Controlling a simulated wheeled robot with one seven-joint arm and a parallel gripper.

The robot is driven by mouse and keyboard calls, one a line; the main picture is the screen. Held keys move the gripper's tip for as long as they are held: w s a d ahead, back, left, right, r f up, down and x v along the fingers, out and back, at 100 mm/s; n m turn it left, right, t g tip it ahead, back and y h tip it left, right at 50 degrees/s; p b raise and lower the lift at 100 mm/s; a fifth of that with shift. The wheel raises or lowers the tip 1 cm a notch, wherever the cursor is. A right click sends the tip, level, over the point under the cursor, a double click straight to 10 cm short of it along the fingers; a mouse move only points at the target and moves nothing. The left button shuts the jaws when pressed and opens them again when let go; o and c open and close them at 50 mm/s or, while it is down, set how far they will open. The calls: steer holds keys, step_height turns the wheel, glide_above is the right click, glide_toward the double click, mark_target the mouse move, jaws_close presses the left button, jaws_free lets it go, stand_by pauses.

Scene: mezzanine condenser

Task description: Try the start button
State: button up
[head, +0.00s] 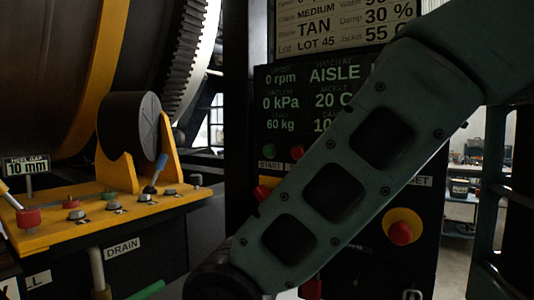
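The start button is a small green round button (269,151) on the dark control panel (262,118), with a label reading START just below it. A red round button (297,152) sits right beside it. My arm's green-grey link crosses the panel diagonally from upper right to lower left, passing just right of and below these buttons and hiding much of the lower panel. My gripper is not in view, so I cannot tell its distance from the button. The panel display reads 0 rpm, 0 kPa, 60 kg and AISLE.
A red mushroom button on a yellow base (402,226) is right of my arm. Another yellow-and-red control (264,189) is partly hidden left of it. A yellow bracket shelf (95,224) with several knobs and a blue-tipped lever (155,171) juts out at left. A railing (488,190) stands at right.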

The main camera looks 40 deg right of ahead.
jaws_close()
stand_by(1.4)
